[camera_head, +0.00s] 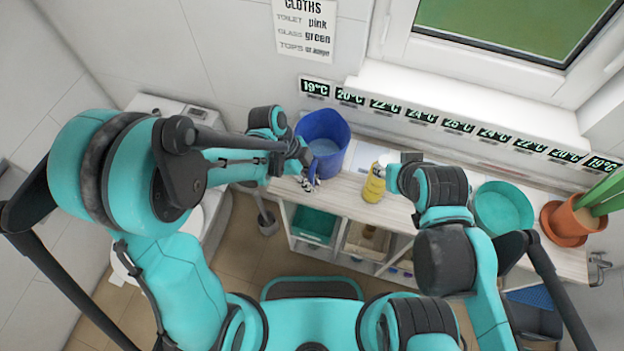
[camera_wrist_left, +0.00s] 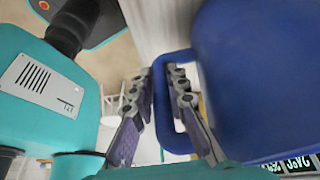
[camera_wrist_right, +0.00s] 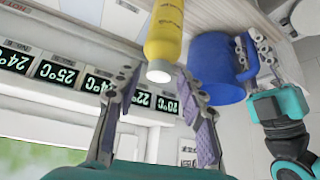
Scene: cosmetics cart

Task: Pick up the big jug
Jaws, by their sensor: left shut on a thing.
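The big blue jug (camera_head: 324,135) is upright at the left end of the counter in the head view; I cannot tell if its base touches the counter. Its blue wall (camera_wrist_left: 262,80) fills the right of the left wrist view. My left gripper (camera_head: 311,178) is at the jug's near side. In the left wrist view its fingers (camera_wrist_left: 161,80) lie on either side of the blue handle, shut on it. My right gripper (camera_wrist_right: 152,88) is open and empty, close to a yellow bottle (camera_wrist_right: 164,38). The right wrist view also shows the jug (camera_wrist_right: 216,65).
The yellow bottle (camera_head: 374,184) stands on the counter (camera_head: 345,190) right of the jug. A teal bowl (camera_head: 502,208) and a terracotta pot (camera_head: 572,217) are farther right. A row of temperature displays (camera_head: 458,125) is behind. A teal bin (camera_head: 313,225) sits in the shelf below.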

